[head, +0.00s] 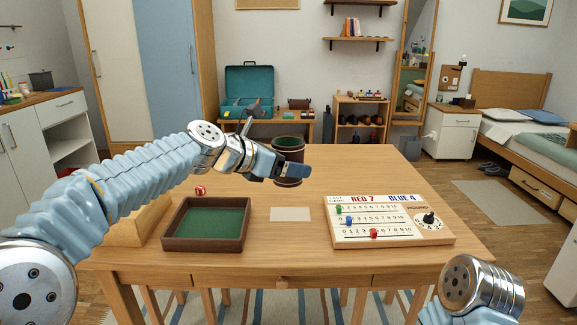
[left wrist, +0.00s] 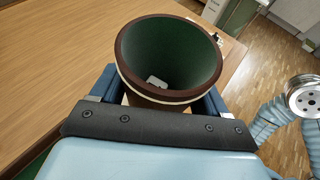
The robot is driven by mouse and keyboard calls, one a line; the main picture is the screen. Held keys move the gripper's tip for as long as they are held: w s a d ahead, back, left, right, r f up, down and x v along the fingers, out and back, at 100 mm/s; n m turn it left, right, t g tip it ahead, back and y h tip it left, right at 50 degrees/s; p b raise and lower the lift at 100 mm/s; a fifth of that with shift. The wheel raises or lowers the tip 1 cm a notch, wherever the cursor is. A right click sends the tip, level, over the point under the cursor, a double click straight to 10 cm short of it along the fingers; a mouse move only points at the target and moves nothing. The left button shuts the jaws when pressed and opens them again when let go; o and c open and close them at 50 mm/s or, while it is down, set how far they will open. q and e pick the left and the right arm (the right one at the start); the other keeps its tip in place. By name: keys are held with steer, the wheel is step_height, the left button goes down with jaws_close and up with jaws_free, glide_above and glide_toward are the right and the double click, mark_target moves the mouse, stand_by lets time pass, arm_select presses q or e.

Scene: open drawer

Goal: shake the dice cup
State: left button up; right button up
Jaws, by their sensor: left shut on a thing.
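The dice cup (head: 289,146), brown outside with a dark green lining and a pale band, stands near the far side of the table, roughly upright. My left gripper (head: 292,172) is shut on it. In the left wrist view my left gripper (left wrist: 157,95) has a blue finger on either side of the dice cup (left wrist: 168,52), whose mouth is open. A small whitish thing (left wrist: 156,81), perhaps a die, lies inside. I cannot tell whether the cup's base touches the table. My right gripper is out of view; only part of my right arm shows at lower right.
The wooden table (head: 350,181) holds a brown tray (head: 207,245) with green lining, a red die (head: 200,190) behind it, a pale card (head: 290,214) and a white scoreboard (head: 390,220) with coloured markers. The table is clear right of the cup.

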arm_select(q)
steer(key=shift+s+f, duration=0.2)
steer(key=shift+f, duration=0.3)
steer(key=shift+w+r, duration=0.1)
steer(key=shift+w, duration=0.05)
stand_by(0.3)
